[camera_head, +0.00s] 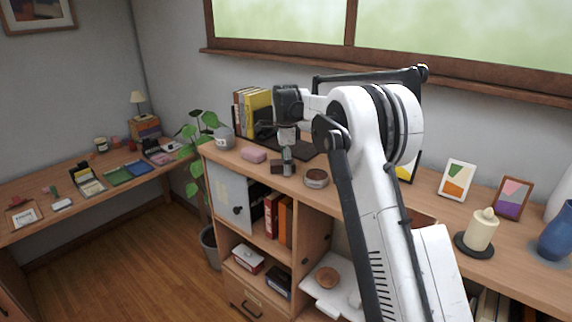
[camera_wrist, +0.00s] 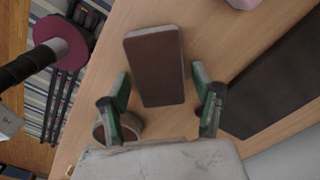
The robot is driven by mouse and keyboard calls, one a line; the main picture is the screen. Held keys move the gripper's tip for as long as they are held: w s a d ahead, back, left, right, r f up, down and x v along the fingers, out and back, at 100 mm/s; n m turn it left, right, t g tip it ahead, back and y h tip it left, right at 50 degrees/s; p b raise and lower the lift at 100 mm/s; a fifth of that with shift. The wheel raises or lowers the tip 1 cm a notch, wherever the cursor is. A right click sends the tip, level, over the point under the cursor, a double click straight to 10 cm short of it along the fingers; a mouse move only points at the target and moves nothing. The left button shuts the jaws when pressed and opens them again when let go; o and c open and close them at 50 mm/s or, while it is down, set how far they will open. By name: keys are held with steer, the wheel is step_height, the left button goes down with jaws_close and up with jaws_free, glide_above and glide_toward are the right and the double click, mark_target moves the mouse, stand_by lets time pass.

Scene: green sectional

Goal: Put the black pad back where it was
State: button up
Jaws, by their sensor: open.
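A flat black pad (camera_head: 306,149) lies on the wooden cabinet top behind my gripper, near the wall; my arm partly hides it. In the wrist view the pad (camera_wrist: 275,85) is a wide dark sheet at the right, outside the fingers. My gripper (camera_head: 287,166) points down over the cabinet top. In the wrist view its open fingers (camera_wrist: 161,88) stand on either side of a small brown-topped block (camera_wrist: 155,60) with grey edges. The block (camera_head: 276,167) shows beside the fingers in the head view. I cannot tell whether the fingers touch it.
A pink block (camera_head: 253,155) lies to the left and a round brown tin (camera_head: 316,178) to the right of my gripper. A grey pot (camera_head: 224,138) and upright books (camera_head: 256,104) stand at the back left. Frames and a candle (camera_head: 481,230) stand farther right.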

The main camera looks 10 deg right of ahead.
step_height(320, 180, up, 12)
steer(key=b, duration=0.2)
steer(key=s+r+n+t, duration=0.2)
steer(key=s+r+n, duration=0.4)
steer(key=s, duration=0.5)
steer(key=s+a+f+n+t, duration=0.2)
steer(key=s+n, duration=0.6)
steer(key=s, duration=1.7)
steer(key=s+f+n+t, duration=0.3)
steer(key=s+f+n, duration=0.2)
steer(key=s+f, duration=0.5)
steer(key=s, duration=0.4)
steer(key=shift+d+f, duration=0.4)
steer(key=shift+f, duration=0.15)
step_height(320, 180, down, 12)
steer(key=b, duration=1.1)
steer(key=shift+b, duration=0.35)
